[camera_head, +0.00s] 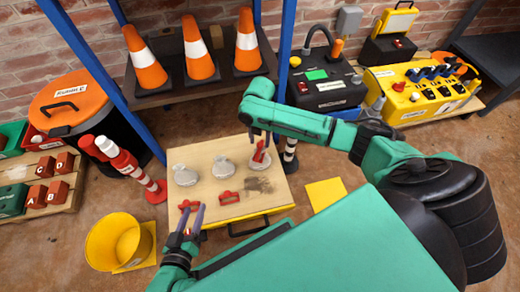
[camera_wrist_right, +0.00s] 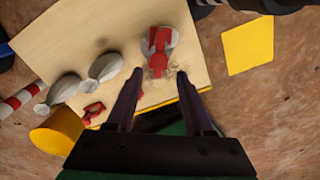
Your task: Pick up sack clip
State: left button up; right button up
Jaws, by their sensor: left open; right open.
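Red sack clips are on a wooden work table (camera_head: 235,212). One clip (camera_head: 259,153) is at the right-hand grey sack (camera_head: 262,162); this clip also shows in the right wrist view (camera_wrist_right: 160,42). A second clip (camera_head: 229,197) lies flat near the table's middle. A third clip (camera_head: 187,205) is at the front left, beside my left gripper (camera_head: 192,211), which is open. My right gripper (camera_head: 259,135) is open above the right-hand sack. In the right wrist view its fingers (camera_wrist_right: 164,72) are apart with nothing between them.
Two more grey sacks (camera_head: 185,176) (camera_head: 222,167) stand on the table. A yellow bucket (camera_head: 119,242) and a red-white post (camera_head: 130,165) are to the left. Blue rack uprights (camera_head: 287,40) and traffic cones (camera_head: 198,52) are behind. A yellow floor square (camera_head: 326,194) is right.

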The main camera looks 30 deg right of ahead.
aim_at(259, 147)
notch_tip(259, 147, down, 3)
jog(key=shift+r+b, duration=0.1)
jog(key=shift+b, duration=0.35)
pick_arm(q)
notch_tip(259, 147, down, 4)
jog(key=t+b, duration=0.1)
jog(key=b, duration=0.2)
pick_arm(e)
notch_tip(259, 147, down, 3)
jog(key=shift+a+f, duration=0.1)
jog(key=shift+f, duration=0.6)
pick_arm(q)
jog(key=w+r+t, duration=0.3)
jog(key=w+r, duration=0.4)
jog(key=r, duration=0.1)
jog(key=shift+a, duration=0.2)
pick_arm(e)
grip_shut()
